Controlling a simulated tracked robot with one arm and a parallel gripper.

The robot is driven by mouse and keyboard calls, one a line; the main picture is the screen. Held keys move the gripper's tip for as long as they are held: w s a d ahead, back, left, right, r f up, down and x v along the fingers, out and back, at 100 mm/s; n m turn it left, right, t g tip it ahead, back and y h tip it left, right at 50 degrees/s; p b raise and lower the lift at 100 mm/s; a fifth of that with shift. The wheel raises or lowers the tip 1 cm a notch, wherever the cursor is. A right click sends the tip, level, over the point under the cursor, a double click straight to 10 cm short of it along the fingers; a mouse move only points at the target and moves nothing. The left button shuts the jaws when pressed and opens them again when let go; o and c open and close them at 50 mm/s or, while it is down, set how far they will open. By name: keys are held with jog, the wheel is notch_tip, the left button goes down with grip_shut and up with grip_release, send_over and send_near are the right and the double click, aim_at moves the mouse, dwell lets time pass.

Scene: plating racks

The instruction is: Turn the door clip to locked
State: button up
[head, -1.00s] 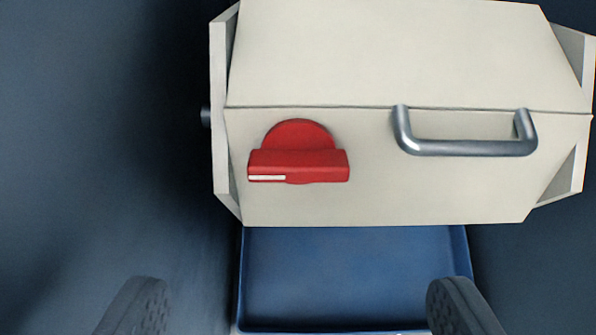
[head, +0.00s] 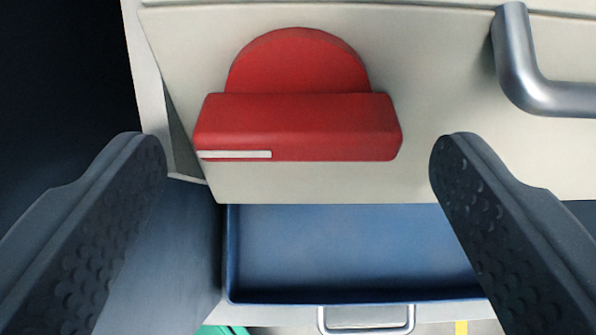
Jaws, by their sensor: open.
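The door clip is a red knob (head: 298,125) with a round back and a bar-shaped grip, on the cream door front (head: 440,130). Its bar lies level, and a white mark runs along the left half of the bar's lower edge. My gripper (head: 297,150) is open, one dark studded finger on each side of the picture. The knob shows between the fingers, with a gap on both sides. I see no contact, and how far the fingertips are from the door is hard to tell.
A grey metal handle (head: 518,65) stands out from the door at upper right, near the right finger. A blue tray (head: 350,250) lies below the door, with a light handle (head: 366,330) under it. The left side is dark and looks open.

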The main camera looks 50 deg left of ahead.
jog(key=c, duration=1)
